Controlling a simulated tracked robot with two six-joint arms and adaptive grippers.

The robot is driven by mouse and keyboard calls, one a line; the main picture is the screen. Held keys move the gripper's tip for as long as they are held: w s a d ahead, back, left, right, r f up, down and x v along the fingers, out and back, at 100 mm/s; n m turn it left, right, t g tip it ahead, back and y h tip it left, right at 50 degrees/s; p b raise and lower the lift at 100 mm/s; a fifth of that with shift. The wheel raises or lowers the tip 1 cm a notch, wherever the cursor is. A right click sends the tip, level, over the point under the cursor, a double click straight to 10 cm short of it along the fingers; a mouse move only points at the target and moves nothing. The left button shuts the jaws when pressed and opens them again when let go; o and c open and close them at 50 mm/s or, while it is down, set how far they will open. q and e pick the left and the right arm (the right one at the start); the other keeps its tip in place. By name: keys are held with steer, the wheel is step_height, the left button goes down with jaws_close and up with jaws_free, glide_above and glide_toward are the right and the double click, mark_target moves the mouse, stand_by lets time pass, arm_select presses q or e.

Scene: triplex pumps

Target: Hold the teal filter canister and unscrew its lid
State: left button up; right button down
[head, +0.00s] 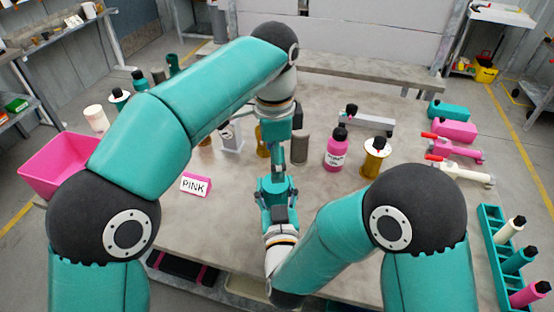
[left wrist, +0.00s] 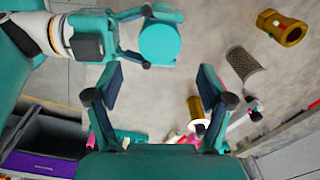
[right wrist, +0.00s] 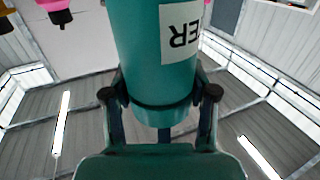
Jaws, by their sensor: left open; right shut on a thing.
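The teal filter canister shows in the right wrist view (right wrist: 150,60), with a white label ending in "ER". My right gripper (right wrist: 162,100) is shut around its body. In the left wrist view the round teal top of the canister (left wrist: 160,45) faces the camera, with the right gripper (left wrist: 145,38) on it from the left. In the head view the arms largely hide the canister.
A pink bin (head: 62,165) is at left. A teal rack (head: 490,225) with several bottles is at right.

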mark_target(276, 201)
arm_select(q)
steer(key=f, duration=0.7)
steer(key=shift+w+f, duration=0.2)
steer(key=shift+f, duration=0.15)
steer(key=c, duration=1.2)
steer(key=shift+n, duration=1.7)
steer(key=o, duration=1.3)
steer(key=shift+r, duration=0.1)
